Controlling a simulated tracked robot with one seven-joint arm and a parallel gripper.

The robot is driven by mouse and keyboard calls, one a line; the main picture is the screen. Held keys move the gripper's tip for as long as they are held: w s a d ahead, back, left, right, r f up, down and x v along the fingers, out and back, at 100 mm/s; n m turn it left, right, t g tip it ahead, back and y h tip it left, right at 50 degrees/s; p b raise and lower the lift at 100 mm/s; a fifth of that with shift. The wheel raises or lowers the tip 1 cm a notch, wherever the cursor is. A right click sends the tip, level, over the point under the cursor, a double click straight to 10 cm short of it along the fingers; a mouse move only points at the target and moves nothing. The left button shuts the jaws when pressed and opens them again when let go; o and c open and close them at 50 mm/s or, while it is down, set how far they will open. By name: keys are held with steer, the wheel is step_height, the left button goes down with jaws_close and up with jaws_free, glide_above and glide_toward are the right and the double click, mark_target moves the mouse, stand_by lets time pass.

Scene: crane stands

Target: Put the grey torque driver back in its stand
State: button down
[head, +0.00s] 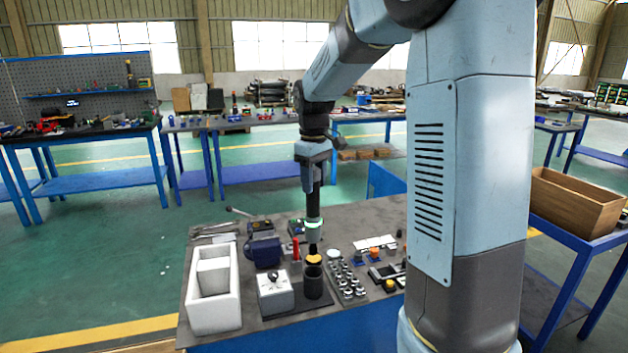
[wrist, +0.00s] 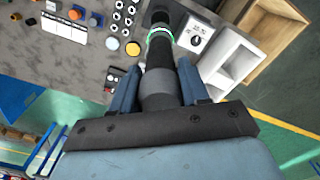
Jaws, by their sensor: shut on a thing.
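The grey torque driver (head: 314,204) hangs upright in my gripper (head: 313,183). It has a dark shaft and a pale green-lit collar. In the wrist view my gripper (wrist: 157,82) has its blue fingers closed on the driver's thick grey part (wrist: 158,92). A dark round cup (head: 314,285), seemingly the driver's stand, is on the bench just below and nearer in the head view. In the wrist view the driver's far end overlaps a dark shape at the top edge, so I cannot tell whether its tip is above or inside the cup.
A white box (head: 273,292) with a black knob and a white open tray (head: 214,310) stand left of the cup. A socket rack (head: 346,280) is close on the right. A red-handled tool (head: 296,252) and a blue motor-like thing (head: 264,251) stand behind. A yellow disc (head: 313,259) is close by.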

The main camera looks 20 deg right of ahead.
mark_target(314, 200)
steer(key=shift+f, duration=0.1)
steer(key=shift+f, duration=2.85)
